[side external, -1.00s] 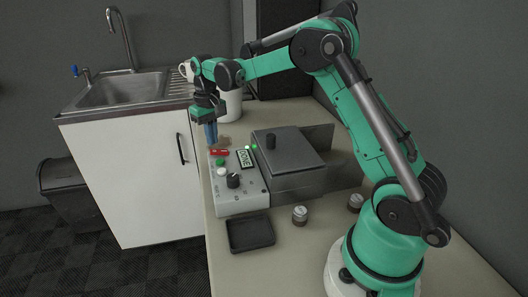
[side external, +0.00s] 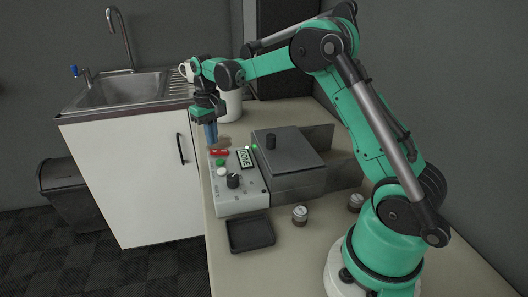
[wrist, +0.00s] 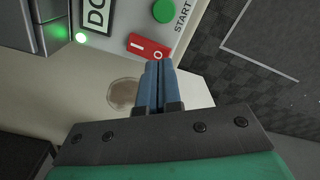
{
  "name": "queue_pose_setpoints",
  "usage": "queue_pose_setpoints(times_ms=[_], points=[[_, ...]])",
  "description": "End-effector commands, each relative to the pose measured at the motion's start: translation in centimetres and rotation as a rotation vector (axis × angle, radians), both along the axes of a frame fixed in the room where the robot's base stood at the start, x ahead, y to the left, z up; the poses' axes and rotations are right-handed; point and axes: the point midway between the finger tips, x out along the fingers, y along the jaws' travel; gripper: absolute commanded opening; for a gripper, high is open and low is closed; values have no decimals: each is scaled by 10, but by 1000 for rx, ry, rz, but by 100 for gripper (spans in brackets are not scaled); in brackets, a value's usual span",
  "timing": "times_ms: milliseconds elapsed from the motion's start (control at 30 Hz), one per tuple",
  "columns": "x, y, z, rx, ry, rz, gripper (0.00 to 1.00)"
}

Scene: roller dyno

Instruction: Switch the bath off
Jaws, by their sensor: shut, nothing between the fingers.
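The bath (side external: 290,160) is a grey metal box with a dark lid and a black knob on top. Its light control panel (side external: 238,197) carries a red rocker switch (side external: 219,152), a green button (side external: 220,162), a white button, a black dial and a display reading DONE (side external: 245,158). In the wrist view the red switch (wrist: 148,47) shows "I" and "O" marks, beside the green START button (wrist: 164,11). My gripper (side external: 211,140) points down at the panel's far end, its blue fingers shut and empty. In the wrist view the fingertips (wrist: 157,66) are just short of the red switch; contact cannot be told.
A green light (wrist: 80,38) glows beside the display. A black tray (side external: 250,234) and two small jars (side external: 300,214) stand in front. A white container (side external: 231,104) stands behind my gripper. A sink (side external: 120,90) is at left.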

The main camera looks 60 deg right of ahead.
Motion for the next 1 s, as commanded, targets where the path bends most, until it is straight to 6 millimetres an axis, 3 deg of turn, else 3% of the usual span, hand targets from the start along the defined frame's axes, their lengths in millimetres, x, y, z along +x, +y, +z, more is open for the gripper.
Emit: queue_pose_setpoints(times_ms=[1000], points=[[0,0,-13,0,0,0,0]])
